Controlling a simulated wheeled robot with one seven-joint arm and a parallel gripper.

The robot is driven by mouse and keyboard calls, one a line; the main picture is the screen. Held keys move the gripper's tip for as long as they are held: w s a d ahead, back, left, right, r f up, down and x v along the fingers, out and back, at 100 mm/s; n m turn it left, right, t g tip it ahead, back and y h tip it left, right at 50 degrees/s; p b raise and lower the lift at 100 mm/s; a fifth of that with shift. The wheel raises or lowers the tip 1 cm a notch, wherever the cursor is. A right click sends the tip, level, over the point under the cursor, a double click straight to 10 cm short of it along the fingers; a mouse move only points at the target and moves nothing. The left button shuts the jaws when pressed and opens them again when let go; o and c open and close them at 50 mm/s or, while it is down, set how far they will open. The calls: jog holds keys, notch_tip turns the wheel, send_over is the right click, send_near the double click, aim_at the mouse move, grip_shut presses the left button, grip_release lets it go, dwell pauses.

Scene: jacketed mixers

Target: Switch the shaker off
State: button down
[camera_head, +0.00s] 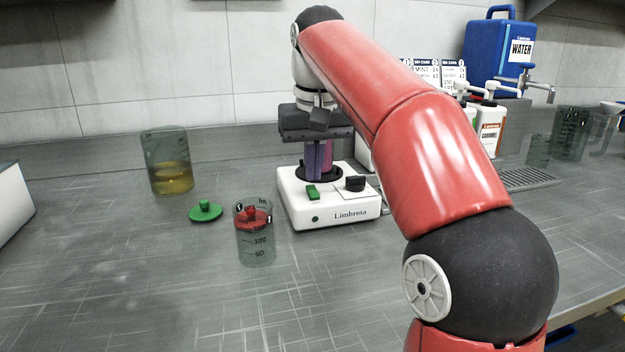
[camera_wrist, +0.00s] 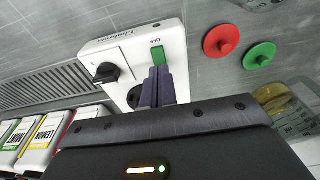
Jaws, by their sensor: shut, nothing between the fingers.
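The shaker (camera_head: 330,212) is a white box marked Limbrota on the bench, with a green rocker switch (camera_head: 312,192), a black knob (camera_head: 355,183) and a dark round seat behind them. In the wrist view the shaker (camera_wrist: 140,45) shows the green switch (camera_wrist: 157,55) right at the tips of my fingers. My gripper (camera_head: 318,176) is shut and empty, pointing down over the shaker behind the switch. In the wrist view my gripper (camera_wrist: 157,70) appears very close to the switch; I cannot tell whether it touches. Which way the switch is tipped is unclear.
Bottles (camera_head: 490,128) and a blue water container (camera_head: 490,55) stand right.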

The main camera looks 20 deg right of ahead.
aim_at(314, 192)
jog(key=shift+r+p, duration=0.3)
jog(key=shift+r, duration=2.1)
